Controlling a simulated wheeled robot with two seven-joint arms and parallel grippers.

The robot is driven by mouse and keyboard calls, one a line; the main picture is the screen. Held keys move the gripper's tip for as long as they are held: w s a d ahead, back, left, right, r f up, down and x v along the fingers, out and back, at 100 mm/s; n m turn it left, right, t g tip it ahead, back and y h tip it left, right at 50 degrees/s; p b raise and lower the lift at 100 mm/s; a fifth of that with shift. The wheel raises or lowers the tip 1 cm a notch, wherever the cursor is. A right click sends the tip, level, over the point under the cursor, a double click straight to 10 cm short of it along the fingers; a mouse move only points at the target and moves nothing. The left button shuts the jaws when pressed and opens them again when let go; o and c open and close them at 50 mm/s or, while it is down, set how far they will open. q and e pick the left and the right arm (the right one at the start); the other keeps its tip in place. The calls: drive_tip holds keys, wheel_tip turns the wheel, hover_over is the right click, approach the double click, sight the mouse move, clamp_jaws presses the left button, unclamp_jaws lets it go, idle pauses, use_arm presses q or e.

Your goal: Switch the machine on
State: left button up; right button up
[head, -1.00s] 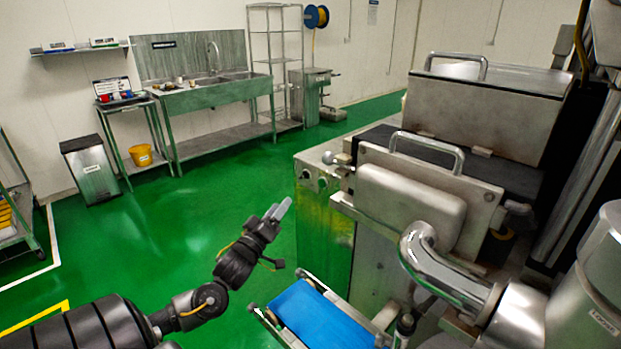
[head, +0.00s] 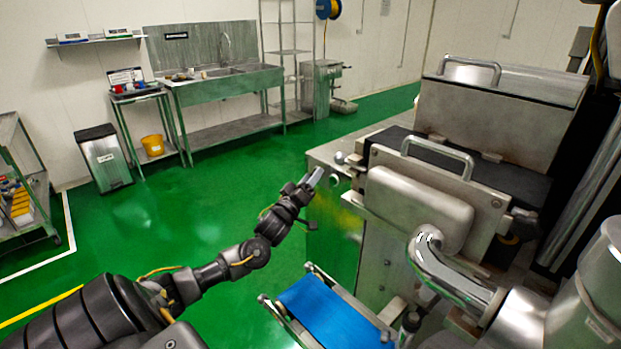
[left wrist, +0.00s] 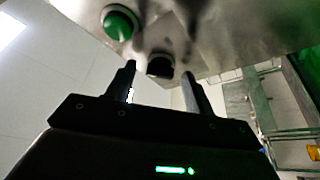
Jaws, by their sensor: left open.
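The machine (head: 420,205) is a large steel unit on the right of the head view, with its near side panel (head: 335,235) facing the floor area. My left gripper (head: 314,177) is by the upper corner of that panel, in front of the small controls there and partly hiding them. In the left wrist view, a round green button (left wrist: 119,23) and a black knob (left wrist: 160,66) stick out from the steel panel. My left gripper (left wrist: 160,84) is open and empty, its fingers on either side of the black knob in the picture. I cannot tell whether they touch it. My right gripper is out of view.
A curved steel pipe (head: 440,265) stands at the right. Green floor (head: 200,215) is clear to the left, up to a sink bench (head: 225,88) and a bin (head: 104,158).

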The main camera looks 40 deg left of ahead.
use_arm(q)
drive_tip(key=shift+c, duration=0.7)
drive_tip(key=c, duration=0.8)
drive_tip(key=shift+c, duration=0.2)
